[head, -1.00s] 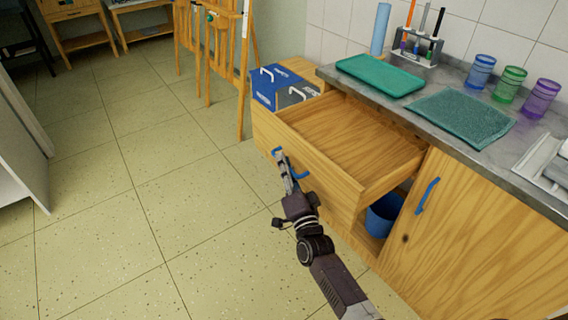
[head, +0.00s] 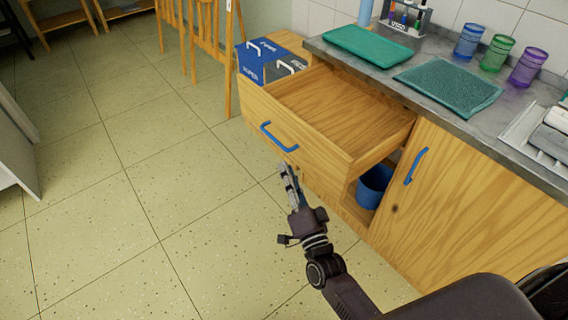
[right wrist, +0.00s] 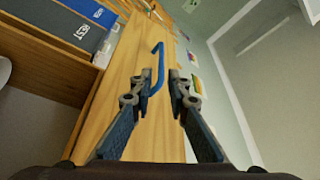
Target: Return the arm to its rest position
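My right gripper (head: 290,186) is in front of the open drawer (head: 268,107), below its blue handle (head: 279,137) and apart from it in the head view. In the right wrist view its two fingers (right wrist: 158,105) stand apart with nothing between them. The drawer's blue handle (right wrist: 158,66) shows beyond the fingertips there. The drawer is pulled well out and its inside looks empty. My left gripper is not in view.
The counter (head: 398,62) bears a green tray (head: 367,44), a teal mat (head: 449,85) and coloured cups (head: 497,53). A blue bin (head: 373,187) stands inside the cabinet. Easels (head: 200,40) stand at the back. The floor (head: 120,190) on the left is clear.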

